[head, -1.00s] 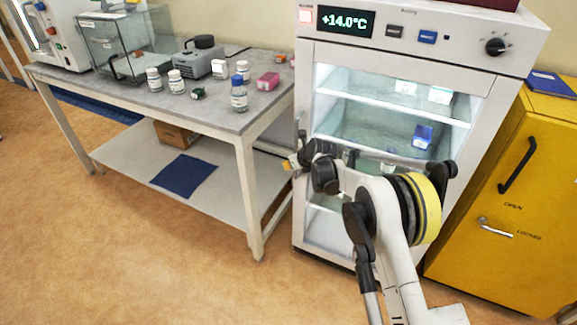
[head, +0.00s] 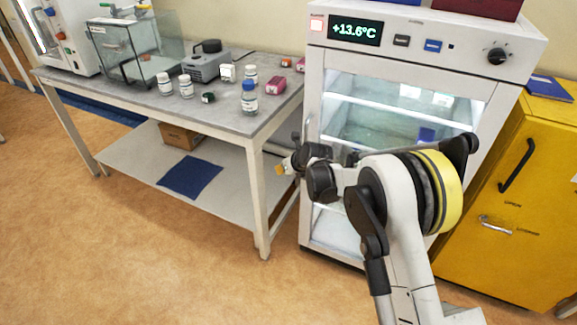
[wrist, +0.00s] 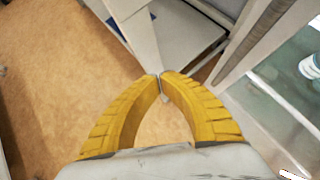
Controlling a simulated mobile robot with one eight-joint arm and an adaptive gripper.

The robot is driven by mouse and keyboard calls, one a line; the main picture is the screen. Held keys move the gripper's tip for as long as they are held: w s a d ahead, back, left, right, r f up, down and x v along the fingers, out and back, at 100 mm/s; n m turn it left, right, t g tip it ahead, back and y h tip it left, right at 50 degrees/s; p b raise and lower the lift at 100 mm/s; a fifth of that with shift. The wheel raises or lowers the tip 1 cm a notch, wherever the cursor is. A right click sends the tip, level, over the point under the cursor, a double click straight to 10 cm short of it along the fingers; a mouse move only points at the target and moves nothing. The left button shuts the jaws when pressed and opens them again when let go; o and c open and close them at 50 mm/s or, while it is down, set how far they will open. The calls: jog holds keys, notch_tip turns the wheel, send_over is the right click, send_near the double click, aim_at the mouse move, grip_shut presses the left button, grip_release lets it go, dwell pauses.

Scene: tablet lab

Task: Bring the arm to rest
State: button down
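My gripper (wrist: 160,77) has two yellow fingers whose tips meet in the wrist view, with nothing seen between them. The gripper is in the air in front of the gap between the lab table (head: 259,165) and the glass-fronted fridge (head: 312,190). In the wrist view the floor and a white table leg (wrist: 143,45) lie beyond the fingers. My arm hides part of the fridge front.
The fridge display (head: 355,31) reads +13.6°C. A yellow cabinet (head: 490,180) stands at the right. Several bottles, a pink box (head: 275,84), a grey device (head: 204,62) and a glass tank (head: 135,50) stand on the table. The floor at the left front is free.

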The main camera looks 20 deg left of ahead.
jog(key=shift+s+a+r, duration=0.1)
jog(key=shift+s+r, duration=0.6)
jog(key=shift+r, duration=0.1)
jog(key=d+r+n+t+h, duration=0.15)
jog(key=d+r+n, duration=0.55)
jog(key=d+r, duration=0.9)
jog(key=s+d+r+n+h, duration=0.1)
jog(key=s+d+r+n, duration=0.25)
jog(key=d, duration=0.35)
jog(key=s+d+r+n+h, duration=0.1)
jog(key=s+d+r+n, duration=0.1)
jog(key=s+d+r, duration=0.35)
jog(key=s+d+n+h, duration=0.1)
jog(key=s+d+n, duration=0.1)
jog(key=s+d, duration=0.35)
jog(key=s+d+n+h, duration=0.1)
jog(key=s+d+n, duration=0.2)
jog(key=d, duration=0.5)
jog(key=s+d+f+n+h, duration=0.1)
jog(key=s+d+f+n, duration=0.1)
jog(key=s+d, duration=0.3)
jog(key=s+d+f+n+h, duration=0.1)
jog(key=s+d+n, duration=0.4)
jog(key=s, duration=0.5)
jog(key=shift+s+d+f, duration=0.25)
jog(key=shift+s+f, duration=0.1)
jog(key=shift+f, duration=0.1)
